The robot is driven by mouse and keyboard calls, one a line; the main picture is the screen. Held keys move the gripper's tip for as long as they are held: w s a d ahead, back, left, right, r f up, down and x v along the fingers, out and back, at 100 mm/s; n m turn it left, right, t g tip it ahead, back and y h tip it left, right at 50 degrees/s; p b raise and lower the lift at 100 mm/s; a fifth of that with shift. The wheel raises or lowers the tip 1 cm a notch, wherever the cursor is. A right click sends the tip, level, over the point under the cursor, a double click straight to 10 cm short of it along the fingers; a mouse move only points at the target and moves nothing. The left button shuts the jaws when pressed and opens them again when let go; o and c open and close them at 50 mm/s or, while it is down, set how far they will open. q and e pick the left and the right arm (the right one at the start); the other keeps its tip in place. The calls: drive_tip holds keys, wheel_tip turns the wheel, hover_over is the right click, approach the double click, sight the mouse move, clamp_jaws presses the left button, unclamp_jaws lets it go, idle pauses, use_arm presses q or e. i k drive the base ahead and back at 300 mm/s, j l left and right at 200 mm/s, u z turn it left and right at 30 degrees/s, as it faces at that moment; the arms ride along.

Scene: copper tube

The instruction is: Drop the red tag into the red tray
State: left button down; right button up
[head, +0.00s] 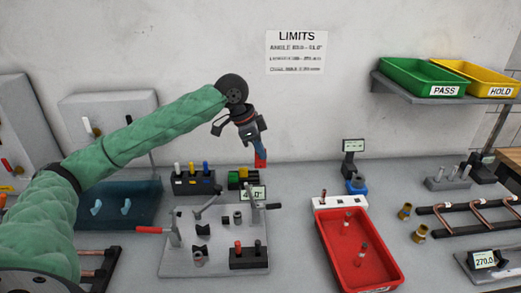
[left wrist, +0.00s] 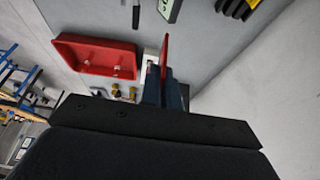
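My left gripper (head: 259,150) hangs from the green-sleeved arm above the bench, left of the red tray. It is shut on the red tag (head: 260,160), a small flat red piece at its fingertips. In the left wrist view the tag (left wrist: 165,47) shows edge-on between the blue fingers (left wrist: 164,80). The red tray (head: 376,271) lies on the right-centre of the bench, with a few small pegs in it. It also shows in the left wrist view (left wrist: 78,57), left of the tag. The tag is in the air, clear of the tray. My right gripper is out of view.
A grey fixture plate (head: 185,262) with clamps lies below and left of the tray. A peg block (head: 193,184) and a small display stand (head: 350,165) are behind. Green (head: 415,74) and yellow (head: 480,77) trays sit on a wall shelf. Copper tubes (head: 470,212) lie right.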

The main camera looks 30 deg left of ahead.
sight(346, 250)
drive_tip(key=k, duration=1.15)
